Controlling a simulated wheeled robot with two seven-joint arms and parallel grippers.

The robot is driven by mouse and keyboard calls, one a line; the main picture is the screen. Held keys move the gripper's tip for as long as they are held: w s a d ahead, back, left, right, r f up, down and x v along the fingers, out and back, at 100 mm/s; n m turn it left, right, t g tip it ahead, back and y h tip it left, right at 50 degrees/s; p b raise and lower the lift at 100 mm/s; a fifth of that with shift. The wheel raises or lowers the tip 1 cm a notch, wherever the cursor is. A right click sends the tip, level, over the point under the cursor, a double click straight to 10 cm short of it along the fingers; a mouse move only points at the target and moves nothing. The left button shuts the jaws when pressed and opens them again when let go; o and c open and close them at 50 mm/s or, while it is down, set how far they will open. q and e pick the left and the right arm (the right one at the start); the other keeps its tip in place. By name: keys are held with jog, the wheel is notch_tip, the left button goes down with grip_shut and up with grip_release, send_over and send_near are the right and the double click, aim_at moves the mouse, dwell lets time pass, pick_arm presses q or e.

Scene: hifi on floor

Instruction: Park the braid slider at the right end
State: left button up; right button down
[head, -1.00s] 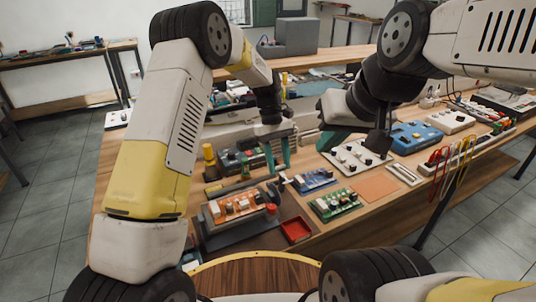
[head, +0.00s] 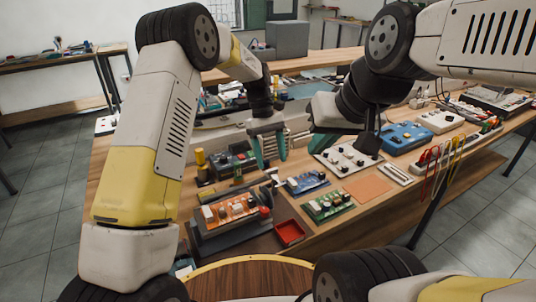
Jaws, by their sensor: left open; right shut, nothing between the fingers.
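I cannot make out the braid slider for certain. A pale slotted strip (head: 397,174) lies near the table's front edge, right of the orange mat, and a dark bar (head: 240,188) lies behind the orange board. My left gripper (head: 269,150) points down with its teal fingers apart and empty, above the middle of the bench behind the blue board. My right gripper (head: 319,145) is shut and empty, right of the left one, beside the white knob panel (head: 346,160). My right arm hides part of that panel.
An orange board (head: 228,211), red tray (head: 290,232), blue board (head: 307,183) and green board (head: 327,205) crowd the near bench. A blue box (head: 405,137) and hanging cables (head: 440,160) are at right. The flat orange mat (head: 367,188) is bare.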

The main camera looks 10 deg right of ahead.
aim_at(267, 161)
pick_arm(q)
jog(key=v, duration=0.4)
jog(key=shift+w+r, duration=0.15)
jog(key=shift+r, duration=0.35)
jog(key=shift+a+r, duration=0.2)
jog(key=s+a+r+m+t, duration=0.1)
jog(key=s+a+r+t, duration=0.1)
jog(key=s+a+r, duration=0.35)
jog(key=s+a+r+m+t, duration=0.1)
jog(key=s+a+r+t, duration=0.15)
jog(key=a+r, duration=0.45)
jog(key=s+a+m+t, duration=0.1)
jog(key=s+a, duration=0.3)
jog(key=s, duration=0.5)
jog(key=s+a+r+m+t, duration=0.1)
jog(key=s+a+t, duration=0.3)
jog(key=s, duration=0.5)
jog(key=shift+a+r+m+t, duration=0.3)
jog(key=shift+a+m+t, duration=0.05)
jog(key=shift+m, duration=0.25)
